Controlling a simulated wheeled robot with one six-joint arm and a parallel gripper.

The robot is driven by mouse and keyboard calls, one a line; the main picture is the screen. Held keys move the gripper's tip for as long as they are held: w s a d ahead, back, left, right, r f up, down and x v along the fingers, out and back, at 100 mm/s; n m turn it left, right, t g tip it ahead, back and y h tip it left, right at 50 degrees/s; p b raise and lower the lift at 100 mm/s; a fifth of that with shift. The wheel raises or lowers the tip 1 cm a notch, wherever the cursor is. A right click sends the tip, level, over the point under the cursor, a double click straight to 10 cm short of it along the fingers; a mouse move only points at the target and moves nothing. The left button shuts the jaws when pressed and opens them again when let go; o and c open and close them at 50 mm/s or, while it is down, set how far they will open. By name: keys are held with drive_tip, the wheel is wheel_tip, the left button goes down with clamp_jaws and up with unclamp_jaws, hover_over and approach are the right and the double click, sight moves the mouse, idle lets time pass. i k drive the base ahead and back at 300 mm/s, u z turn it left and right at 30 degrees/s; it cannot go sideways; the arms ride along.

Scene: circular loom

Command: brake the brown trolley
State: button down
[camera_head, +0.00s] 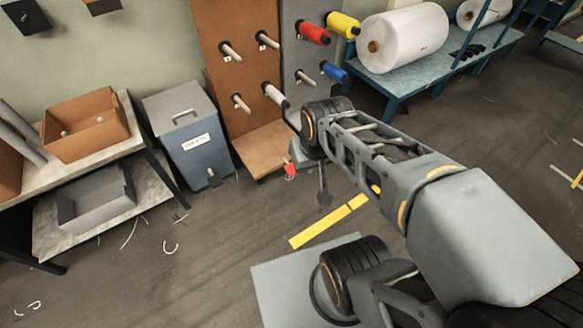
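The brown trolley (208,62) stands against the back wall, with an upright panel and a low base board (262,147). Its panel carries several pegs, one with a pale spool (275,95). A small red part (290,170) shows low down at the base's front right; I cannot tell for certain which trolley it belongs to. My gripper (324,196) hangs below my wrist, just right of the red part and apart from it in the picture. Its fingers are small and dark, so their opening is unclear. My arm hides the floor and trolley parts behind it.
A grey trolley (291,62) with coloured spools stands right beside the brown one. A blue-grey lidded bin (196,148) stands to its left, then a shelf table (48,182). A blue bench (405,80) bears white rolls. Floor with yellow tape (318,226) is open in front.

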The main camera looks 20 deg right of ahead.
sight(290, 168)
drive_tip(key=u, duration=0.3)
drive_tip(key=i, duration=1.15)
drive_tip(key=z, duration=0.65)
